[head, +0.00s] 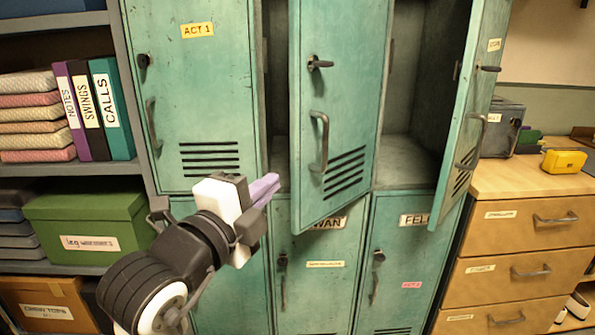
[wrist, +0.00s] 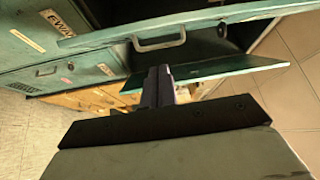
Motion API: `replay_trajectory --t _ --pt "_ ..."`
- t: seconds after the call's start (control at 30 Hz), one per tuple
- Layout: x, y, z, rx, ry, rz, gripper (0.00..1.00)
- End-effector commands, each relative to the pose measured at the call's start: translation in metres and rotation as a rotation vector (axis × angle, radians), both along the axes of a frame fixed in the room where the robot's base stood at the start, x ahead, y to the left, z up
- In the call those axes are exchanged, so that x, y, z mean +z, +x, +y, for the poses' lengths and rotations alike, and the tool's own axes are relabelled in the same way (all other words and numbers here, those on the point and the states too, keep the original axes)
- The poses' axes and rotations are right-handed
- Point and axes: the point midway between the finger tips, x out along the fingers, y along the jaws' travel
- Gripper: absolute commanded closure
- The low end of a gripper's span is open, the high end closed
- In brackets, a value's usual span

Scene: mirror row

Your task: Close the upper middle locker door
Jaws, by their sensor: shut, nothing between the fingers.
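The upper middle locker door (head: 340,110) is green and stands partly open. Its free left edge swings out toward me, with a dark gap on its left and the hinge side on its right. It has a bar handle (head: 322,142), a key-like latch above it and vent slots. In the wrist view, this door (wrist: 100,38) runs across the top with its handle (wrist: 160,42). My gripper (head: 266,188), with purple fingers, is shut and empty, just left of the door's lower free edge in the head view. It also shows in the wrist view (wrist: 157,88). I cannot tell whether it touches the door.
The upper right door (head: 470,110) stands wide open. The upper left door (head: 205,100), labelled ACT 1, is closed, as are the lower doors (head: 318,270). A wooden drawer unit (head: 520,245) stands right. A shelf with binders (head: 100,108) and a green box (head: 85,222) stands left.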

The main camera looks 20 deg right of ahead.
Motion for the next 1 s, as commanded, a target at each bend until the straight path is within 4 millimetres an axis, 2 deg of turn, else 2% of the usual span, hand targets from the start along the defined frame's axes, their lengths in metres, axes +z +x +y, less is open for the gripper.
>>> replay_trajectory --t 0.1,0.37,0.8,1.0 --pt "-0.013 -0.006 -0.016 -0.046 0.091 0.002 1.00" --pt "-0.010 0.010 -0.038 -0.055 0.100 0.008 1.00" --pt "-0.009 0.025 -0.054 -0.050 0.096 0.008 1.00" --pt "-0.012 0.052 -0.089 -0.052 0.099 0.004 1.00"
